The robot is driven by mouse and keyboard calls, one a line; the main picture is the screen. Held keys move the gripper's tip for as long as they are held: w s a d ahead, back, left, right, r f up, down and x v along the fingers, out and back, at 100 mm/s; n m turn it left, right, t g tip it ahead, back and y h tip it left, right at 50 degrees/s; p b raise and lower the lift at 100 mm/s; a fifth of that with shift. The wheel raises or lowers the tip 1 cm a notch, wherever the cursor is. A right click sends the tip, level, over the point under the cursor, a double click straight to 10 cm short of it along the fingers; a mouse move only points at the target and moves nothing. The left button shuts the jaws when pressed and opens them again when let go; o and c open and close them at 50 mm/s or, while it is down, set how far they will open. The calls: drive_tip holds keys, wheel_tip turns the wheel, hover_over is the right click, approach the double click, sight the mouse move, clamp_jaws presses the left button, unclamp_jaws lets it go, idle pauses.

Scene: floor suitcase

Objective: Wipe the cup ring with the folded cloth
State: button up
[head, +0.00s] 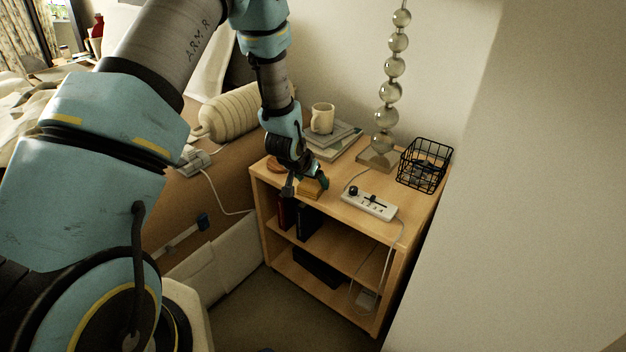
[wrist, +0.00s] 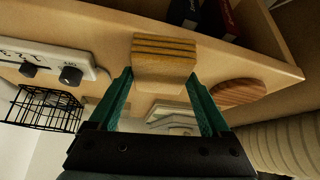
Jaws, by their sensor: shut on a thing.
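The folded cloth (head: 311,190), a tan-yellow layered block, is on the wooden shelf unit's top near its front edge. In the wrist view the cloth (wrist: 165,62) lies between the two green fingers of my gripper (wrist: 160,76), which is shut on it. In the head view my gripper (head: 306,183) points down at the cloth from above. I cannot make out a cup ring in either view; the cloth, gripper or arm may hide it. A cream mug (head: 322,118) stands on stacked books farther back.
A round wooden coaster (wrist: 238,92) is beside the cloth; the books (head: 332,143) are behind. A wall closes the right.

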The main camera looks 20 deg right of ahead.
drive_tip(key=shift+s+a+f, duration=0.1)
drive_tip(key=shift+a, duration=0.05)
drive_tip(key=shift+r+p, duration=2.05)
drive_tip(key=shift+r, duration=0.95)
drive_tip(key=shift+r+p, duration=1.05)
drive_tip(key=shift+r, duration=0.5)
